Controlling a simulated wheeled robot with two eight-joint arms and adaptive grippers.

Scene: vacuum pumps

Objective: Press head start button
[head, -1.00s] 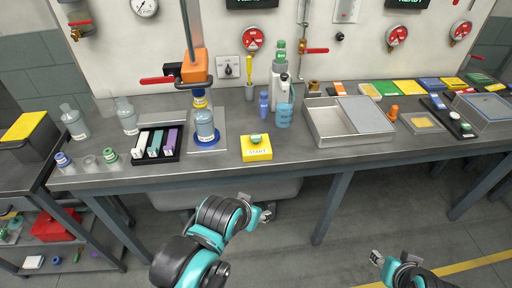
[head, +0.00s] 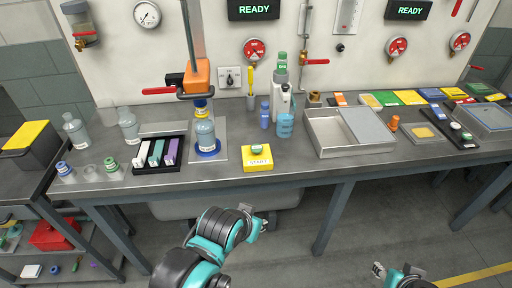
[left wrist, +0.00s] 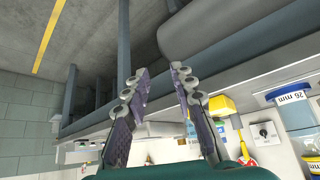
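The yellow start box (head: 257,163) stands near the front edge of the bench, with a green button (head: 256,148) on top and a START label on its front. To its left, a clear bottle (head: 205,135) stands on a blue ring below the orange pump head (head: 196,76). My left gripper (head: 262,222) is in front of and below the bench edge, under the box and apart from it. In the left wrist view its two fingers (left wrist: 160,82) are spread with nothing between them. My right gripper (head: 379,270) is low at the bottom right, away from the bench; its fingers are small here.
A metal tray (head: 325,147) sits right of the box, and a black rack (head: 158,168) of coloured blocks sits left. Bottles (head: 284,124) stand behind the box. The bench front edge lies between my left gripper and the box. The floor before the bench is clear.

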